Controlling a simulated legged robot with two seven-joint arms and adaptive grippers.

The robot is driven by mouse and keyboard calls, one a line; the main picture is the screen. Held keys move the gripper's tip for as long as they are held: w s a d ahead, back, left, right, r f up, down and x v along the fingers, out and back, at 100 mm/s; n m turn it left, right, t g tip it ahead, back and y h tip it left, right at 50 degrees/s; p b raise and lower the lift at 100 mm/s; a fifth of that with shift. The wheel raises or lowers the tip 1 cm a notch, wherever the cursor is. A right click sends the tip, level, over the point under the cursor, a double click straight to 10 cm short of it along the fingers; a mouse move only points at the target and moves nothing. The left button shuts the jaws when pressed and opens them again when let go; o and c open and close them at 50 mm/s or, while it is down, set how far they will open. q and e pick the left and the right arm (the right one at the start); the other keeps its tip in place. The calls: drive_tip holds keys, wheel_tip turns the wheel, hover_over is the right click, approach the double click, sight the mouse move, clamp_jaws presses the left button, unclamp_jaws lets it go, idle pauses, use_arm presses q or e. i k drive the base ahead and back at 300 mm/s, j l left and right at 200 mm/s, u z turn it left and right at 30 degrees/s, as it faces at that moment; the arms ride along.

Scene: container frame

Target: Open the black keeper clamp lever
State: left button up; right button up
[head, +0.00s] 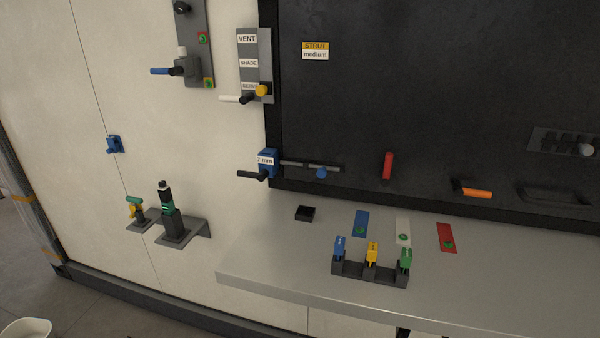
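A black lever (251,174) sticks out to the left from the lower part of a blue block (267,160) labelled "7 mm". The block is mounted at the lower left corner of the dark panel's frame. A grey rod (300,165) runs right from the block, and a blue knob (321,173) sits below the rod. The lever lies roughly level, and nothing touches it. I cannot tell from its pose whether the clamp is open or closed. No lettering names it as the keeper clamp. Neither of my grippers is in view.
A grey shelf (260,265) juts out below, holding a rack (350,270) with blue, yellow and green pieces and a small black box (305,213). Above the lever is a labelled plate (265,50) with a white handle (230,98).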

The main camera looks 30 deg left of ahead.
sight(261, 175)
drive_tip(key=j+z, duration=0.35)
drive_tip(key=k+j+z, duration=0.1)
drive_tip(key=j+z, duration=0.2)
drive_tip(key=k+j+z, duration=0.1)
drive_tip(key=j+z, duration=0.25)
drive_tip(key=j, duration=0.15)
drive_tip(key=k+j+z, duration=0.15)
drive_tip(key=j+z, duration=0.2)
